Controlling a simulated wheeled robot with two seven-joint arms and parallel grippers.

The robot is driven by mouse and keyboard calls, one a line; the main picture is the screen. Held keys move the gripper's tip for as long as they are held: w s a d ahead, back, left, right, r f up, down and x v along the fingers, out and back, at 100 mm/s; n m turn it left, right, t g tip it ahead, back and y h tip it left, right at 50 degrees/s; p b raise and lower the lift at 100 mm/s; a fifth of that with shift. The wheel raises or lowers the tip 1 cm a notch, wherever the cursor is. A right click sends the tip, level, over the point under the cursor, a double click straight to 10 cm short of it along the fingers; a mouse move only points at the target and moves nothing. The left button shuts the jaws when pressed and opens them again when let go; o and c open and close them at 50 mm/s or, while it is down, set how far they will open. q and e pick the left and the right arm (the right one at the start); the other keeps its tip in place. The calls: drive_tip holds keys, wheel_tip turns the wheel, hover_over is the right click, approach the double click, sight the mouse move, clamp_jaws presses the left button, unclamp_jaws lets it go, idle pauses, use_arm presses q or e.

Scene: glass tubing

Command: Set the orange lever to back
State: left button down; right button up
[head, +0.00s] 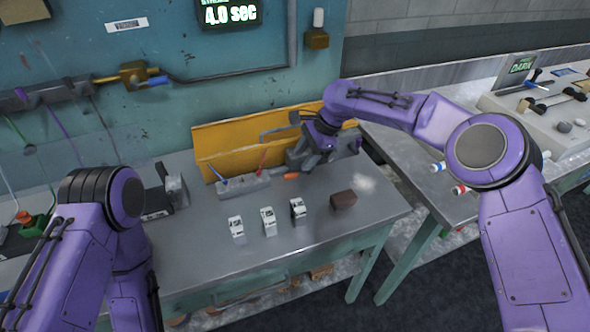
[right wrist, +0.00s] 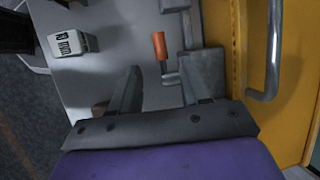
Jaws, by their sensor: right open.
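The orange lever (head: 291,176) sticks out toward the front of the bench from the grey lever base, in front of the yellow panel. In the right wrist view the orange handle (right wrist: 159,46) lies ahead of the jaws, its grey foot nearer them. My right gripper (head: 305,158) is just above and behind the lever in the head view and partly hides the base. Its two fingers stand apart in the right wrist view (right wrist: 163,80), with nothing held between them. Contact with the lever cannot be told. My left arm is at lower left; its gripper is out of view.
A blue lever (head: 219,176) and a red lever (head: 262,161) stand left of the orange one. The yellow panel (head: 225,140) with a handle is close behind. Several labelled blocks, one of them white (head: 236,228), and a brown block (head: 343,200) sit in front.

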sight(292, 173)
drive_tip(key=p+x, duration=0.1)
drive_tip(key=x, duration=0.4)
drive_tip(key=shift+a+f, duration=0.2)
drive_tip(key=shift+w+a+f, duration=0.1)
drive_tip(key=shift+a+f, duration=0.1)
drive_tip(key=shift+f, duration=0.5)
drive_tip(key=shift+c, duration=0.3)
clamp_jaws()
